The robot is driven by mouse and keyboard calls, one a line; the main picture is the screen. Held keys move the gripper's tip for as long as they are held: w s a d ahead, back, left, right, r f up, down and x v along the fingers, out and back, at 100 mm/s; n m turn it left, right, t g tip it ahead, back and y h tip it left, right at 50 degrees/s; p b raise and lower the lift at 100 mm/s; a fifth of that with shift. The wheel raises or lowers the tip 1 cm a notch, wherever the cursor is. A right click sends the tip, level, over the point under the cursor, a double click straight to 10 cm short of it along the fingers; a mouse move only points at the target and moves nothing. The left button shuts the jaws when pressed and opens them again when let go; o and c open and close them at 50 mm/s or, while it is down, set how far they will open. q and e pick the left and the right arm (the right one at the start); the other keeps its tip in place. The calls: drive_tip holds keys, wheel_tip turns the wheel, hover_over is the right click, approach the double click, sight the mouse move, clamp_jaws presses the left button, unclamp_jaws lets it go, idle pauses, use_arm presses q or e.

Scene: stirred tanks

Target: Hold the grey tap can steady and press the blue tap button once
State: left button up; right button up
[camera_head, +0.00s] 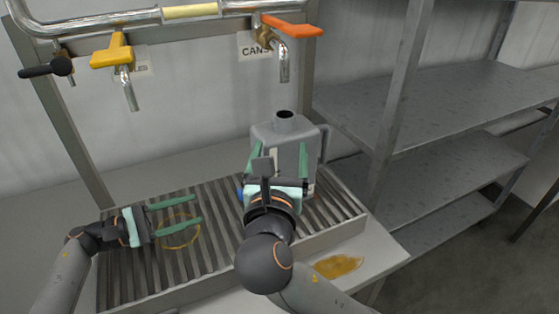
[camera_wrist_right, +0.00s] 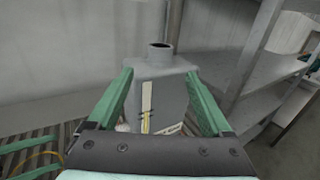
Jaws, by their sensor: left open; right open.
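The grey tap can (camera_head: 290,133) stands upright on the slatted drip tray, its neck and open mouth on top and a handle on its right. My right gripper (camera_head: 279,160) is open in front of it, one finger towards each side; I cannot tell whether they touch it. In the right wrist view the can (camera_wrist_right: 160,75) is between the two fingers, with a pale label on its front. A small blue part (camera_head: 240,192), perhaps the tap button, shows low at the can's left, mostly hidden by my right gripper. My left gripper (camera_head: 196,210) is open and empty over the tray, left of the can.
The slatted tray (camera_head: 335,222) has a raised front edge. A yellow ring mark (camera_head: 180,243) lies under my left fingers, and a brown-yellow puddle (camera_head: 338,265) lies in front. Pipes with orange (camera_head: 293,26) and yellow (camera_head: 112,51) taps hang above. Metal shelves (camera_head: 440,100) stand right.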

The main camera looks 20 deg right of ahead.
sight(283, 129)
drive_tip(key=x, duration=1)
clamp_jaws()
idle(0.4)
use_arm(q)
drive_tip(key=shift+c, duration=0.2)
idle(1.1)
clamp_jaws()
use_arm(e)
drive_tip(key=shift+f, duration=0.1)
idle(1.4)
